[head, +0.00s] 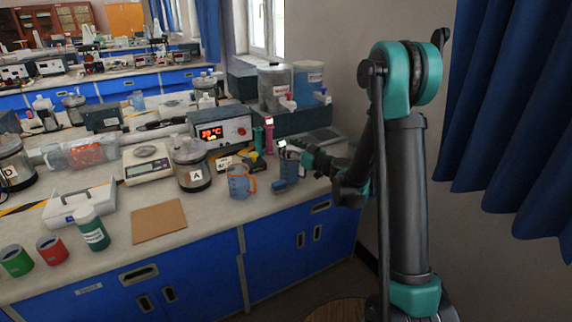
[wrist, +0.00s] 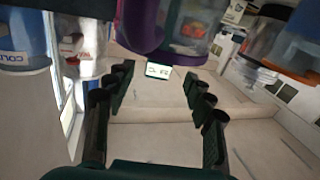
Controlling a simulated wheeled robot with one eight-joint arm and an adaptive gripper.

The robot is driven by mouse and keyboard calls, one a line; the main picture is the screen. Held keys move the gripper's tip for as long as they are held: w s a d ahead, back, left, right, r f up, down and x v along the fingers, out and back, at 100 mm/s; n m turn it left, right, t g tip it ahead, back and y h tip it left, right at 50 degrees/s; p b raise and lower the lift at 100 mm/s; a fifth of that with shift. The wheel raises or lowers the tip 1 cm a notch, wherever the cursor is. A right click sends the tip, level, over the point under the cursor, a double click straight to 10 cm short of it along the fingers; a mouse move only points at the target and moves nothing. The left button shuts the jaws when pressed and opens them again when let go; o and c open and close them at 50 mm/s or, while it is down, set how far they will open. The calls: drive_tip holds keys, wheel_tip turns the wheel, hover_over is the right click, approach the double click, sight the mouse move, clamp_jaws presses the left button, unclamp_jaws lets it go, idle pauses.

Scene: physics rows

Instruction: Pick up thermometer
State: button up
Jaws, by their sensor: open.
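A small device with a pale display, which looks like the thermometer (head: 282,144), stands upright at the right end of the bench, at or in a blue-grey cup (head: 290,168). In the wrist view a lit display with dark digits, probably the thermometer's (wrist: 158,70), shows between my fingers and beyond their tips. My gripper (head: 306,158) is just right of the device in the head view. In the wrist view my gripper (wrist: 158,82) is open, with nothing held between its fingers. The lower part of the device is hidden.
A pink device (head: 269,138) stands just left of it. A blue beaker (head: 240,182), a jar marked A (head: 192,172) and a red-digit display unit (head: 222,130) crowd the left. Dispensers (head: 274,86) stand behind. A purple-rimmed thing (wrist: 182,55) is close in the wrist view.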

sight(283, 143)
drive_tip(key=x, duration=0.4)
drive_tip(key=shift+d, duration=0.1)
clamp_jaws()
